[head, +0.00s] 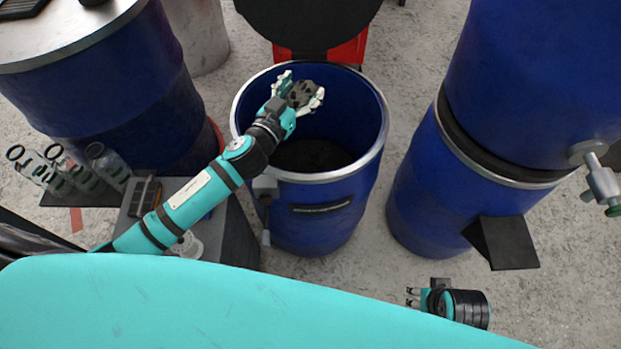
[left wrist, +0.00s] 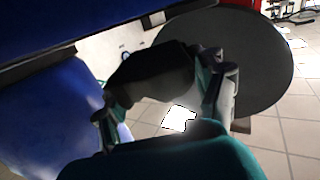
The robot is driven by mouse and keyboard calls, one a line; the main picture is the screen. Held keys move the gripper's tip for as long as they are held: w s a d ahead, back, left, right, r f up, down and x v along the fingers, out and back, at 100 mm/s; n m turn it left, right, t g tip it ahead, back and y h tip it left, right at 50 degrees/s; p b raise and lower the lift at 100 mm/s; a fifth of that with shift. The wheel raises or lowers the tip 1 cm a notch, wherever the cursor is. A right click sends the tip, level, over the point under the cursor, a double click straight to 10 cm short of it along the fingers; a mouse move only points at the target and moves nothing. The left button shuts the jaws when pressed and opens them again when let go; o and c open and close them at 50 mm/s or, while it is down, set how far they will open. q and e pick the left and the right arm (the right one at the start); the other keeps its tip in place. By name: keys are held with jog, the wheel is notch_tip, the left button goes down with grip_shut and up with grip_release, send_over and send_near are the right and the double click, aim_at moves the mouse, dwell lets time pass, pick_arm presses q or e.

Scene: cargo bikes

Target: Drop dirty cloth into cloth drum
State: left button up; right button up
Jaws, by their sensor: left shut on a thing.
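The cloth drum (head: 378,150) is an open blue barrel with a pale metal rim in the middle of the head view. Its inside looks dark at the bottom. My left gripper (head: 302,98) is over the drum's opening, towards its far side. It is shut on the dirty cloth (head: 301,93), a dark, crumpled piece. In the left wrist view the cloth (left wrist: 155,70) shows as a dark shape between the fingers. My right gripper (head: 411,297) is at the lower right of the head view, away from the drum; its finger opening is too small to judge.
Stacked blue barrels (head: 430,190) stand at the right, with a tap (head: 598,175) and a dark tray (head: 502,243). Another blue barrel (head: 130,90) stands at the left, near bottles (head: 105,165) and a grey box (head: 225,230). A black round top (head: 308,20) is behind the drum.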

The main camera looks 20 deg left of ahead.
pick_arm(q)
jog(key=o, duration=1.3)
jog(key=shift+o, duration=0.2)
notch_tip(320, 180, up, 10)
jog(key=shift+r, duration=0.1)
